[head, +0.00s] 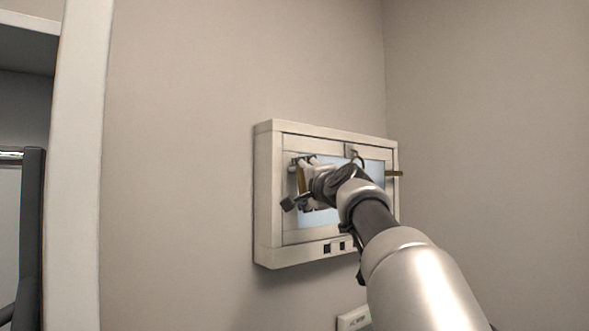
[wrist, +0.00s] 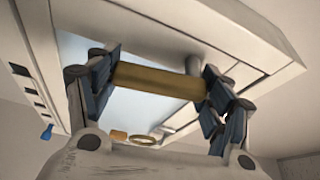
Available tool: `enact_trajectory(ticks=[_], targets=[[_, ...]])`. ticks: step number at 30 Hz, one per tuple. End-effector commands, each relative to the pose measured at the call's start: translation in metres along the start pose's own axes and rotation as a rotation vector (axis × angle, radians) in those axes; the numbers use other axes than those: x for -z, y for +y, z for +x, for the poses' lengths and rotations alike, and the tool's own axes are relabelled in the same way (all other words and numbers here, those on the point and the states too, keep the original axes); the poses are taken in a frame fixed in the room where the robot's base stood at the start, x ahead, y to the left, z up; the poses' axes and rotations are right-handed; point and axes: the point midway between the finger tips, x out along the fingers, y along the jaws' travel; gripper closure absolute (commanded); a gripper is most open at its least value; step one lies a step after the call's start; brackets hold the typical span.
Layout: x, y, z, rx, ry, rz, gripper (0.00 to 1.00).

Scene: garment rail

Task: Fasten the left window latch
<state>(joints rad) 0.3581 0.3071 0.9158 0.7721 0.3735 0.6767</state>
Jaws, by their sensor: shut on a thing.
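The window (head: 293,239) is a white framed unit with a pale blue pane, mounted on the wall. Its left latch (head: 301,181) is a brass-coloured bar at the left side of the frame, partly hidden by my gripper (head: 297,184) in the head view. It looks roughly upright there. In the wrist view the brass bar (wrist: 158,82) spans between the two dark finger pads of my gripper (wrist: 160,84), which is shut on it. A second brass latch (head: 395,173) sticks out level at the right edge of the window.
A ring-shaped piece (wrist: 145,141) and a small blue object (wrist: 47,132) show in the wrist view. A white post (head: 82,160) stands at the left. A small labelled box (head: 353,319) is below the window.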

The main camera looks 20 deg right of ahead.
Motion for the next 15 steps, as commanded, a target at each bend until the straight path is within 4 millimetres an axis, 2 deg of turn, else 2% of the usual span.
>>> enact_trajectory(ticks=[2, 15], targets=[[0.0, -0.0058, -0.001, -0.019, 0.002, 0.044, 0.7], [-0.0036, -0.0012, -0.0031, -0.072, 0.007, 0.183, 0.7]])
